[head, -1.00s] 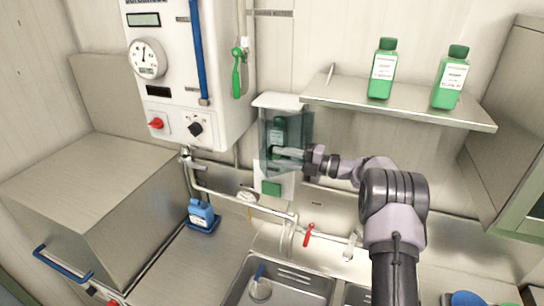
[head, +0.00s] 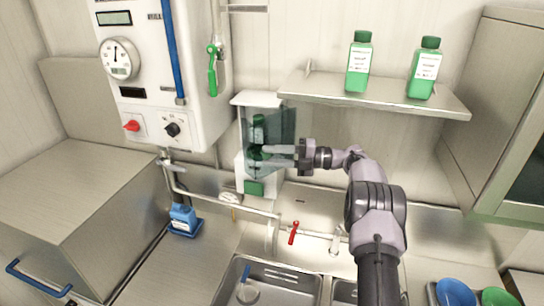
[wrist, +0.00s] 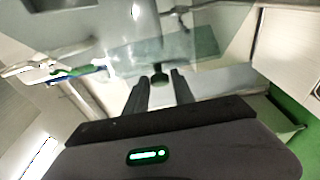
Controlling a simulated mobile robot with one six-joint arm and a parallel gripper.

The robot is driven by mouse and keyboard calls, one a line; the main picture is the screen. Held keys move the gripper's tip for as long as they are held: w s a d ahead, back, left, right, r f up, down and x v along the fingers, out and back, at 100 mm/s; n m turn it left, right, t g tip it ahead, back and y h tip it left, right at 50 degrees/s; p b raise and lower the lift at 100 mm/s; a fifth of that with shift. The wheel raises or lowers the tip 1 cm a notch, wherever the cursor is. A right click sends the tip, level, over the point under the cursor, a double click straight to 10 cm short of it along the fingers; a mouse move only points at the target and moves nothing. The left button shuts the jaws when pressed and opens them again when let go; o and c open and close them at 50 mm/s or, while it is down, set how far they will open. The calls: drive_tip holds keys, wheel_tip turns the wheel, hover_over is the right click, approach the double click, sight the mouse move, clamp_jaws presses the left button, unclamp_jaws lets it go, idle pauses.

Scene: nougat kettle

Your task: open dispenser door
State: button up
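The dispenser (head: 262,99) is a white box on the back wall, left of the shelf. Its door (head: 283,133) is a see-through, greenish panel. The panel seems to stand out from the box at an angle; how far is hard to tell. A green bottle (head: 258,128) is inside. My gripper (head: 268,152) reaches in from the right at the lower part of the door. In the wrist view, its two fingers (wrist: 161,77) are apart. A dark green knob (wrist: 159,74) is between or just beyond their tips, with no clear contact. The clear panel (wrist: 180,45) spreads beyond.
A shelf (head: 375,96) with two green bottles is right of the dispenser. A control box (head: 160,65) hangs on the left. Below are a pipe with a red valve (head: 293,232), a blue jug (head: 183,218) and a sink (head: 265,283).

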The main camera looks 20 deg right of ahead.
drive_tip(key=shift+o, duration=1)
drive_tip(key=b+v, duration=0.2)
drive_tip(key=v, duration=1)
drive_tip(key=shift+b, duration=0.3)
drive_tip(key=shift+c, duration=0.3)
